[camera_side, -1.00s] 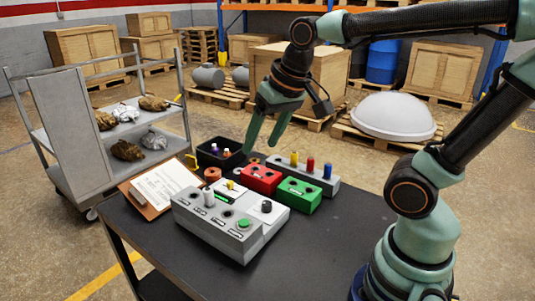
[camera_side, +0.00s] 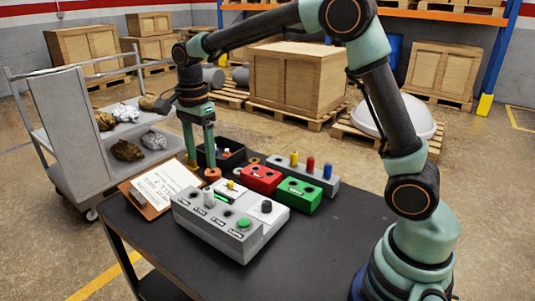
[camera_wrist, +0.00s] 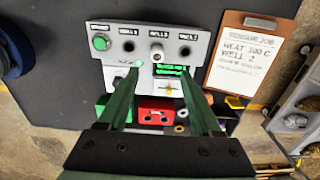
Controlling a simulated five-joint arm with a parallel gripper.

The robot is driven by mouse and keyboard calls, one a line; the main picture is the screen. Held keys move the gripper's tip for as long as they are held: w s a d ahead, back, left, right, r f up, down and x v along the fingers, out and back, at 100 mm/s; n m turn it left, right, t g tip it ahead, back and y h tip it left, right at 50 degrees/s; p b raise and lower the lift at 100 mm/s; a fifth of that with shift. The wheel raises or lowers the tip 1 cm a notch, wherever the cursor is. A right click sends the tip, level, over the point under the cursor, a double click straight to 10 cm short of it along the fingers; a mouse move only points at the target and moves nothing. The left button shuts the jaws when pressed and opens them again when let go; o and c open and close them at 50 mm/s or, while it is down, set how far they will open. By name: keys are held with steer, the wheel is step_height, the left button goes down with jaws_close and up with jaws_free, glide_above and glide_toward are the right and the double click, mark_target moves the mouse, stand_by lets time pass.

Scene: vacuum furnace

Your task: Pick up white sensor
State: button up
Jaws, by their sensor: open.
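The white sensor (camera_side: 209,198) is a short white peg standing upright in a hole of the grey control box (camera_side: 215,232). In the wrist view the white sensor (camera_wrist: 158,57) stands at the middle well of a row, with the well holes beside it empty. My gripper (camera_side: 201,165) is open and empty, pointing down behind the box near the clipboard. In the wrist view my gripper (camera_wrist: 160,73) has its fingers spread, and the sensor shows just beyond and between the tips. The sensor's lower end is hidden in the box.
A clipboard (camera_side: 160,185), an orange ring-shaped piece (camera_side: 212,174) and a dark bin (camera_side: 233,151) are close to the fingers. Red (camera_side: 260,180) and green (camera_side: 299,196) blocks and a grey rack (camera_side: 317,176) with coloured pegs stand behind the box. The table's right side is clear.

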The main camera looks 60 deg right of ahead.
mark_target(207, 189)
steer(key=f, duration=1.1)
steer(key=shift+s+d, duration=0.1)
steer(key=shift+s, duration=0.15)
steer(key=shift+c, duration=0.3)
jaws_close()
